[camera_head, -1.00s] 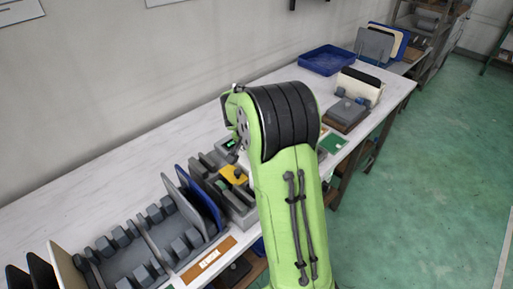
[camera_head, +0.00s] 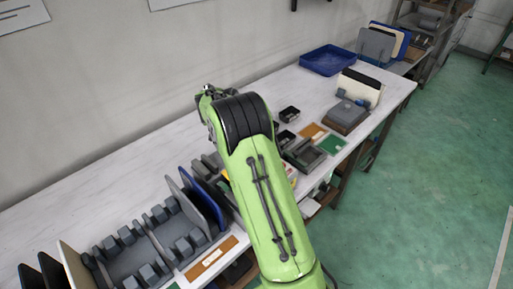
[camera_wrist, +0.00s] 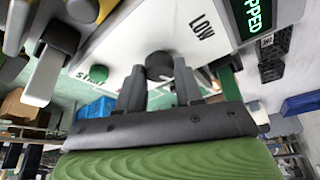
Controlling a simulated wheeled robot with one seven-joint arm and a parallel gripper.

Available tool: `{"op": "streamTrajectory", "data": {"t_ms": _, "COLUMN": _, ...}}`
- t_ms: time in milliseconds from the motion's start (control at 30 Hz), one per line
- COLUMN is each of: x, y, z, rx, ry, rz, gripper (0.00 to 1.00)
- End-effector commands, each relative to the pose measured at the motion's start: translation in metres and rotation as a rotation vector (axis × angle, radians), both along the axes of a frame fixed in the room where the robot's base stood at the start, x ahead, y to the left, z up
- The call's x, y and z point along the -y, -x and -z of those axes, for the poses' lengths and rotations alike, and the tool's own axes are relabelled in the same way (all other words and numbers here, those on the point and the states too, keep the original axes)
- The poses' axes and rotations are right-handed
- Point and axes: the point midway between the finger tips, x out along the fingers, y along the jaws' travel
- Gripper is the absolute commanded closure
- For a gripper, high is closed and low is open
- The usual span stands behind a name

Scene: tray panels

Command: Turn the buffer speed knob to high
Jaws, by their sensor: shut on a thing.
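In the wrist view a dark round knob (camera_wrist: 159,64) sits on a pale panel (camera_wrist: 120,38) beside the printed word LOW. My gripper (camera_wrist: 160,80) has one finger on each side of this knob and is shut on it. A label reading HIGH is not visible, and the knob's pointer cannot be made out. A dark display (camera_wrist: 262,30) with green letters, partly cut off, reads "PPED". In the head view my arm hides my gripper and the knob.
In the head view a dumbbell-like grey rack (camera_head: 150,245) and blue panel (camera_head: 203,195) stand left of my arm. Several small trays and a green plate (camera_head: 332,144) lie to its right. A blue tray (camera_head: 328,60) sits farther back on the white bench.

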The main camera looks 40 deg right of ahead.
Motion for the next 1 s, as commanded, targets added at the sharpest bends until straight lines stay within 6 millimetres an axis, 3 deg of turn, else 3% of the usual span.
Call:
{"op": "streamTrajectory", "data": {"t_ms": 400, "x": 0.0003, "y": -0.0017, "z": -0.0008, "rx": 0.000, "ry": -0.001, "rz": 0.241, "gripper": 0.95}}
{"op": "streamTrajectory", "data": {"t_ms": 1000, "x": 0.0005, "y": -0.0019, "z": 0.0000, "rx": 0.000, "ry": -0.001, "rz": 0.298, "gripper": 0.95}}
